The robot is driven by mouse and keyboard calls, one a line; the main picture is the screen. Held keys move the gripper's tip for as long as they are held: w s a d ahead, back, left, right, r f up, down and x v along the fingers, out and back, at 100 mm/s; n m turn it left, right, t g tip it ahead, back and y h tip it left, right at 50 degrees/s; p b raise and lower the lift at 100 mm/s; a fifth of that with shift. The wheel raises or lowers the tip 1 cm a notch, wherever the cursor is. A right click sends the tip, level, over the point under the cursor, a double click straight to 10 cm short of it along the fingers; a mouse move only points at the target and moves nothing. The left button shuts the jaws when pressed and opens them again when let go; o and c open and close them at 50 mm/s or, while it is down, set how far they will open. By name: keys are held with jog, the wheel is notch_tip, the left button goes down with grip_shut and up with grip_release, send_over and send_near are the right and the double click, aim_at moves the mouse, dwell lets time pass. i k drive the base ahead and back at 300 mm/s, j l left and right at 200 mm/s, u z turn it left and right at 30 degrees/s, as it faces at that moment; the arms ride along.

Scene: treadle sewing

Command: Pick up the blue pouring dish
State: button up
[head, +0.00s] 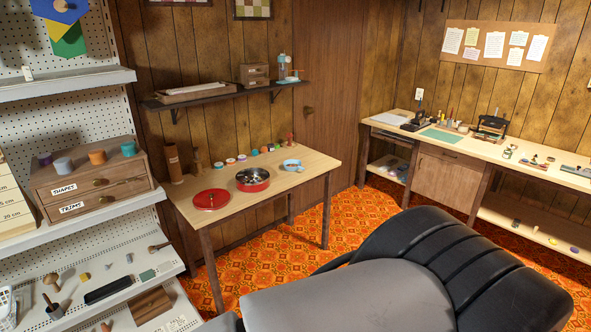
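The blue pouring dish (291,164) is a small, light blue, shallow dish on the light wooden table (222,208) in the middle of the head view. It sits near the right part of the tabletop, to the right of a red round tin (253,185) holding small dark and shiny pieces. The dish is too small in view to tell what is inside it. My gripper is not in view, and nothing is seen touching the dish.
A red lid (211,199) lies left of the tin. Several small coloured items line the table's back edge, below a wall shelf (220,95). A pegboard rack (70,85) stands left; a long workbench (500,155) stands right. Orange patterned floor (340,215) shows between table and workbench.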

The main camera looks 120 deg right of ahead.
aim_at(289, 161)
jog(key=z, duration=3.9)
